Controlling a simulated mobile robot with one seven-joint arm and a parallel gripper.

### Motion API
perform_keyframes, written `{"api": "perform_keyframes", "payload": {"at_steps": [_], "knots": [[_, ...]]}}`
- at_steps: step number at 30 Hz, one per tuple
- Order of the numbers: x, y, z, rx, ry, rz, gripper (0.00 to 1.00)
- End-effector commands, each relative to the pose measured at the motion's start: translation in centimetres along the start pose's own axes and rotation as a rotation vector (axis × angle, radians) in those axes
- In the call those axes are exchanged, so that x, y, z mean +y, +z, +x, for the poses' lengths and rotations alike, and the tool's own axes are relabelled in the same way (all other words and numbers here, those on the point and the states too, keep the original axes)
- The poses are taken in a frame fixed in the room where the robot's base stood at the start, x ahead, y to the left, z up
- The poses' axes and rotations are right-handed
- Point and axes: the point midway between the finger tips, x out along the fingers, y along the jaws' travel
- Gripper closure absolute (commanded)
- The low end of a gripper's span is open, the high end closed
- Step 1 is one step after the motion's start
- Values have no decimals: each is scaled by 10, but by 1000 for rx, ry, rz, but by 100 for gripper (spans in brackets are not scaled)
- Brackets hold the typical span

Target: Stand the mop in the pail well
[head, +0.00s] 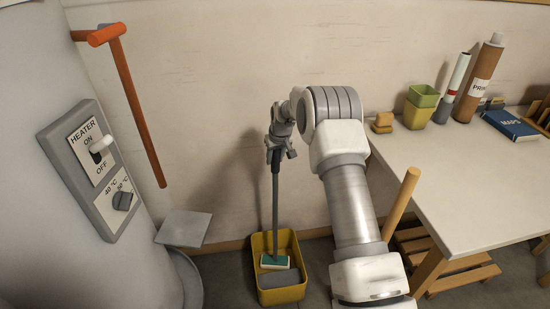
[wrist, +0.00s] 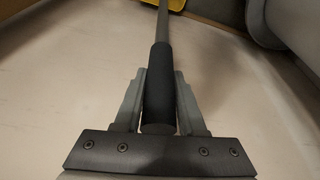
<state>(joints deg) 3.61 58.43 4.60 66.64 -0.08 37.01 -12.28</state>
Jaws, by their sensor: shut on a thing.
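My gripper (head: 277,155) is shut on the dark grip at the top of the mop (head: 275,205). In the wrist view its fingers (wrist: 160,95) press on both sides of the black grip of the mop (wrist: 159,85). The mop hangs nearly upright, its green and white head low over the yellow pail (head: 259,243). The mop head shows inside the pail's outline, behind a grey part in the front half. I cannot tell whether the head touches the pail's bottom. A yellow edge of the pail shows at the top of the wrist view (wrist: 174,4).
A white table (head: 450,175) with tubes, cups and a book is at right. A wooden stick (head: 402,203) leans at its edge.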

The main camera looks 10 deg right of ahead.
Motion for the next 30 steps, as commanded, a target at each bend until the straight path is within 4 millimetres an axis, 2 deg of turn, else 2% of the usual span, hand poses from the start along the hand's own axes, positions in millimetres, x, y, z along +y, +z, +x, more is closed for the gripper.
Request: {"api": "perform_keyframes", "payload": {"at_steps": [8,23,24,29,30], "knots": [[0,-1,0,3,0,0,100],[0,3,11,2,0,0,100],[0,3,10,3,0,0,55],[0,3,10,2,0,0,26],[0,3,10,1,0,0,25]]}}
